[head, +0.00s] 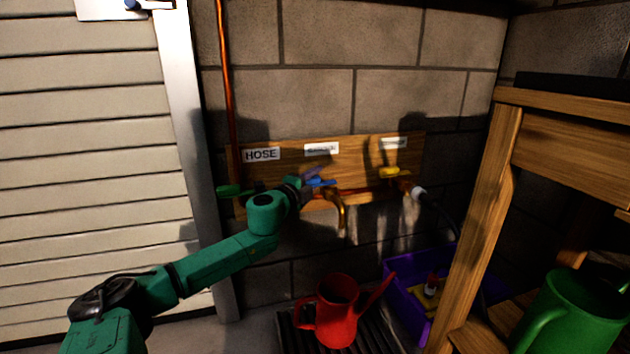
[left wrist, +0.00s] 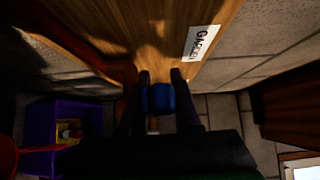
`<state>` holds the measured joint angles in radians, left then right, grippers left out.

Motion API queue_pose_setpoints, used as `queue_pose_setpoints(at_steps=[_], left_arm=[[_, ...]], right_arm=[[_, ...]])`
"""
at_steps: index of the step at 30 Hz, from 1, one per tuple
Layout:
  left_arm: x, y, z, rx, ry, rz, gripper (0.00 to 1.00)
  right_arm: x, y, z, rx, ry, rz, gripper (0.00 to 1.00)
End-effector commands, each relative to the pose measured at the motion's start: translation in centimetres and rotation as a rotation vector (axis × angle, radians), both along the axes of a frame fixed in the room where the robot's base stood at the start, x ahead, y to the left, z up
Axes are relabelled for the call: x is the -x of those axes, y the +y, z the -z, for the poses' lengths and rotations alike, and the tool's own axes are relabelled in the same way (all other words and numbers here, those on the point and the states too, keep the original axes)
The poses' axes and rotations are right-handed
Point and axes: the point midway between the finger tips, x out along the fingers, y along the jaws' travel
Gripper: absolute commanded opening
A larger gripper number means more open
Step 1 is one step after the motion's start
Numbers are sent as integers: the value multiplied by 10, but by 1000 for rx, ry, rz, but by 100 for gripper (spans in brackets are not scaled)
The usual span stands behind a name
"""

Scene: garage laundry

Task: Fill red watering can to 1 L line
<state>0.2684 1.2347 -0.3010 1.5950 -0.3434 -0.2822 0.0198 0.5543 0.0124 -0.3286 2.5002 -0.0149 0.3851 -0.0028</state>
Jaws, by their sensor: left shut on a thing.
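The red watering can (head: 337,318) stands upright on a dark slatted grate, its spout pointing right. It lies below the middle brass tap (head: 343,212) in the head view; no water stream shows, and I cannot see a 1 L line or the water level. My left gripper (head: 310,183) is at that tap, shut on its blue handle (head: 321,183). In the left wrist view the blue handle (left wrist: 160,97) sits between the two dark fingers. My right gripper is not in view.
A green handle (head: 229,190) and a yellow handle (head: 389,172) flank the blue one on the wooden board (head: 350,160). A purple crate (head: 400,270), a wooden bench (head: 485,210) and a green watering can (head: 575,315) stand to the right.

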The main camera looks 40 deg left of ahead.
Motion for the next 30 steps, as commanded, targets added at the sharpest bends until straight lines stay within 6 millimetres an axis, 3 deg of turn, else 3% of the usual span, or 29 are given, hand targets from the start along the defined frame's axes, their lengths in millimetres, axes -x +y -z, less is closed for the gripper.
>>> queue_pose_setpoints(at_steps=[3,4,5,6,19,30], left_arm=[[0,2,-9,-3,-13,-5,0],[0,2,-9,-3,-13,-5,40],[0,2,-9,-3,-13,-5,51],[0,2,-8,-3,-13,-5,54],[3,1,-2,1,-3,-4,54],[25,-3,0,1,0,-3,54]], right_arm=[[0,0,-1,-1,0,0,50],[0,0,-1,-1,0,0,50],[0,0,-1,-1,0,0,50],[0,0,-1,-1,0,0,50],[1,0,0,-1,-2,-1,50],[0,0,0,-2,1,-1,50]])
